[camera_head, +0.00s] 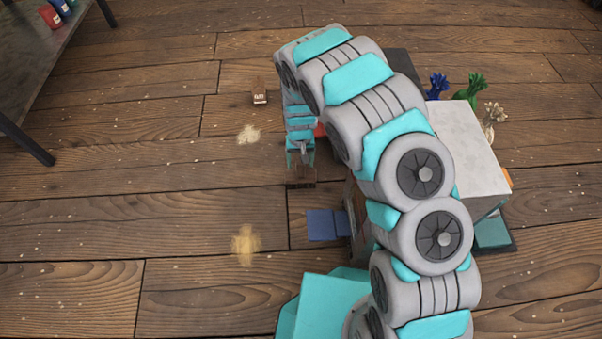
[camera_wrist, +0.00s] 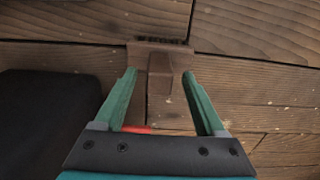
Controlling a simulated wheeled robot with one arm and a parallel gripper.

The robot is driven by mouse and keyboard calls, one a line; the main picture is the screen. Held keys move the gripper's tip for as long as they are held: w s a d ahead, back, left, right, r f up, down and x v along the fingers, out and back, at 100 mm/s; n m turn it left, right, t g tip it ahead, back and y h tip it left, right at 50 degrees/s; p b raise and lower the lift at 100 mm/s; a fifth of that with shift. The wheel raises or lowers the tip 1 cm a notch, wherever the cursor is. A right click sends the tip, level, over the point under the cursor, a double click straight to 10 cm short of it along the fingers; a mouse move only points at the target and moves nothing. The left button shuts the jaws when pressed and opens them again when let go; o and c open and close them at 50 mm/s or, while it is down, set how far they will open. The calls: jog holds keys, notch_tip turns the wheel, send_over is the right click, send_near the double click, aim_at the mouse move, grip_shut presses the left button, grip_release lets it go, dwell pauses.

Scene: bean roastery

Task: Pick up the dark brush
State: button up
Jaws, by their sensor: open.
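The dark brush (camera_wrist: 160,62) lies on the wooden floor in the wrist view, its brown block and handle toward me and its dark bristles at the far edge. My gripper (camera_wrist: 159,74) is open, with one green finger on each side of the brush handle. No contact shows between the fingers and the handle. In the head view my gripper (camera_head: 300,152) points down at the dark brush (camera_head: 302,174), which is partly hidden beneath it.
A smaller brush with pale bristles (camera_head: 259,92) stands on the floor farther back. A blue flat piece (camera_head: 327,225) is nearby. A grey-topped box (camera_head: 462,150) stands right.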

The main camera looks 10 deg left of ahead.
aim_at(301, 173)
notch_tip(301, 173, down, 3)
jog(key=shift+f, duration=0.15)
grip_shut()
dwell(0.5)
